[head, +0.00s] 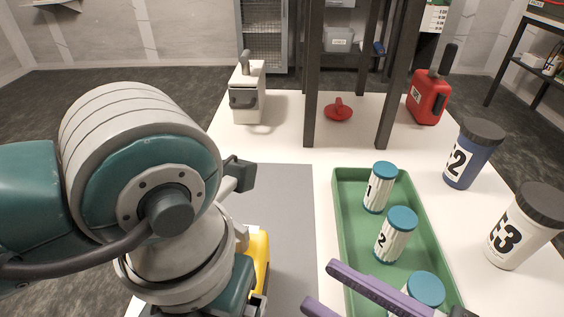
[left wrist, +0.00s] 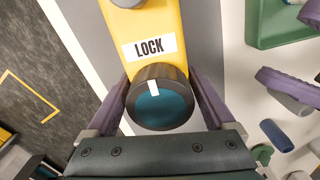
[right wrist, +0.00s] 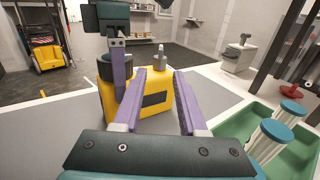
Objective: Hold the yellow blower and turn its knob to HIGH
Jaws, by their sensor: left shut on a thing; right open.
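The yellow blower (right wrist: 152,117) stands on the grey mat in the right wrist view; in the head view only a strip of it (head: 261,262) shows beside my left arm. In the left wrist view it bears a LOCK label (left wrist: 149,47). Its dark knob with a teal face (left wrist: 161,105) sits below that label, its white mark pointing up and slightly left toward it. My left gripper (left wrist: 157,84) is shut on the knob, one purple finger on each side. No HIGH label is visible. My right gripper (right wrist: 160,74) is open and empty, facing the blower from a short distance.
A green tray (head: 345,215) with several white, teal-capped jars lies right of the mat (head: 293,200). Blue (head: 474,160) and white (head: 515,235) dark-lidded jars stand beyond it. A red can (head: 427,103), red knobbed object (head: 339,111) and dark posts stand at the back.

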